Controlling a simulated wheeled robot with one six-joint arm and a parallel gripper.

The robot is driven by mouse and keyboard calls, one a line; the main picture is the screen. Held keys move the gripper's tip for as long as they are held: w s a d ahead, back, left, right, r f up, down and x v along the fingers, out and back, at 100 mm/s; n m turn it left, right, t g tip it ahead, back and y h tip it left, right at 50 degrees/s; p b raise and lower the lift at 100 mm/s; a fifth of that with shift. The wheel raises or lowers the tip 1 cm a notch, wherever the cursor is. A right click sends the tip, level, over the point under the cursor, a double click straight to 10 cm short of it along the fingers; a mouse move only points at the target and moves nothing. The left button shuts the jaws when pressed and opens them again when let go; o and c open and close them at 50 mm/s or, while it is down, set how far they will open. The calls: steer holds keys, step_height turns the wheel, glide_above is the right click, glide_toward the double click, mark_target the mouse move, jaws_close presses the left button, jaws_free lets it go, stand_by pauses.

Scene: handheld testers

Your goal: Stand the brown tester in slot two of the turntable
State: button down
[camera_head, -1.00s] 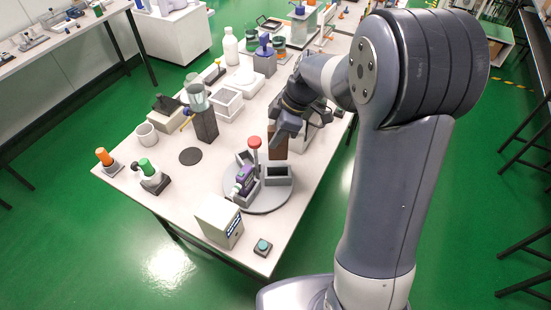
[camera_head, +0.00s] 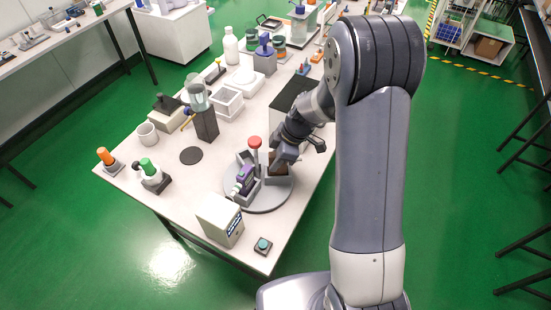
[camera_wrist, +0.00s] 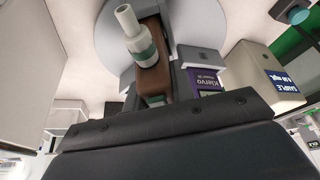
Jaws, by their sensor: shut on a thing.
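The brown tester (camera_head: 276,170) is in my gripper (camera_head: 282,162), at the back right compartment of the grey turntable (camera_head: 262,205). The wrist view shows the brown tester (camera_wrist: 151,82) beyond the dark jaw, with a white, green-banded nozzle in front of it. My gripper is shut on it. Its lower end is hidden in the head view, so I cannot tell how deep it is in the compartment. A purple tester (camera_head: 243,181) stands in the left compartment; it also shows in the wrist view (camera_wrist: 205,80).
A white box (camera_head: 219,222) and a teal-button block (camera_head: 263,245) stand in front. A black disc (camera_head: 190,155) lies to the left, with bare table around it.

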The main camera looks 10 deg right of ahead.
steer(key=shift+f, duration=0.15)
steer(key=c, duration=1.2)
jaws_free()
steer(key=shift+r, duration=0.25)
steer(key=v, duration=1.2)
steer(key=shift+b, duration=0.45)
steer(key=shift+f, duration=0.1)
